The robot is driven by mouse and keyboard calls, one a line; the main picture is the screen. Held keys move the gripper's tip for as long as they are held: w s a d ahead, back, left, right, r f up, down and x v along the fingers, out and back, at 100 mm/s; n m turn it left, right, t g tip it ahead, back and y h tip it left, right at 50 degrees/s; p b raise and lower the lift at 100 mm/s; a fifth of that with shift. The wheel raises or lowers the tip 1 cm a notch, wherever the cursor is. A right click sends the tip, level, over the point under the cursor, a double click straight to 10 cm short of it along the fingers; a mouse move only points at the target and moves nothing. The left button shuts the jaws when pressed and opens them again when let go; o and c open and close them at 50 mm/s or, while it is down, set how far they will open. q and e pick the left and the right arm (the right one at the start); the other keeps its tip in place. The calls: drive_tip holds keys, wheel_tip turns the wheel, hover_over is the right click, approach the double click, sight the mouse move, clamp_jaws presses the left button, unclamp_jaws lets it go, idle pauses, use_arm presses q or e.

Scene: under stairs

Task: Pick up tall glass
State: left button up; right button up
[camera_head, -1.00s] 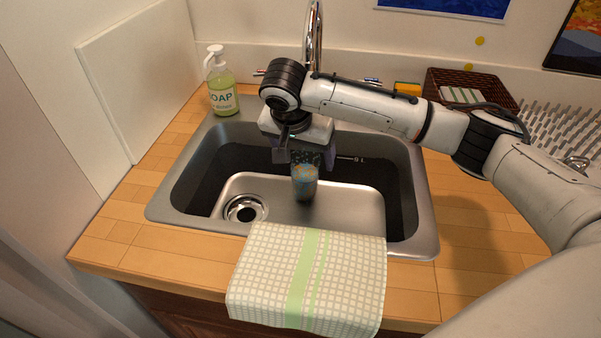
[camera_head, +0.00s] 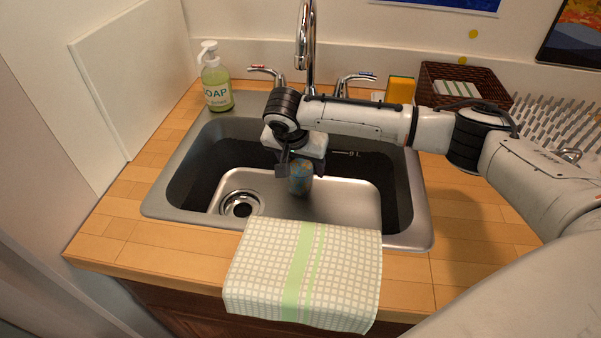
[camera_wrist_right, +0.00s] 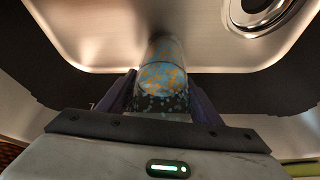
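The tall glass (camera_head: 300,178), clear with a blue and orange speckled pattern, stands in the sink basin, right of the drain. My right gripper (camera_head: 302,164) is down in the basin, its fingers around the glass. In the right wrist view the glass (camera_wrist_right: 163,76) sits between the two dark fingers (camera_wrist_right: 163,90), one close on each side. Whether both fingers press on it is not clear. The glass base appears to rest on the basin floor. My left gripper is not in view.
The steel sink (camera_head: 160,196) has a tall faucet (camera_head: 306,45) behind it. A checked towel (camera_head: 270,275) hangs over the front rim. A soap bottle (camera_head: 216,85) stands at the left; a sponge (camera_head: 400,90), wicker basket (camera_head: 428,75) and dish rack (camera_head: 545,125) are at the right.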

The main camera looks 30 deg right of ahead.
drive_tip(key=c, duration=1)
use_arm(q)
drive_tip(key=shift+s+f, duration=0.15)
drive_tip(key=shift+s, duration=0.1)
use_arm(e)
drive_tip(key=shift+r, duration=0.25)
drive_tip(key=shift+w+r, duration=0.1)
drive_tip(key=shift+r, duration=1.3)
use_arm(q)
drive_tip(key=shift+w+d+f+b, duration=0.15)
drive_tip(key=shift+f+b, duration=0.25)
drive_tip(key=shift+b, duration=0.2)
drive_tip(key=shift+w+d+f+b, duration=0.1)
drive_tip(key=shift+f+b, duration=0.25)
drive_tip(key=shift+b, duration=0.25)
use_arm(e)
drive_tip(key=shift+w+a+r, duration=0.1)
drive_tip(key=shift+w+a, duration=0.3)
drive_tip(key=shift+a, duration=2.55)
drive_tip(key=shift+w+a, duration=0.4)
drive_tip(key=shift+a, duration=2.55)
drive_tip(key=shift+w+a+r, duration=0.1)
drive_tip(key=shift+w+a, duration=0.3)
drive_tip(key=shift+a, duration=2.55)
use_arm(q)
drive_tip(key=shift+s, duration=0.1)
use_arm(e)
drive_tip(key=shift+a, duration=0.1)
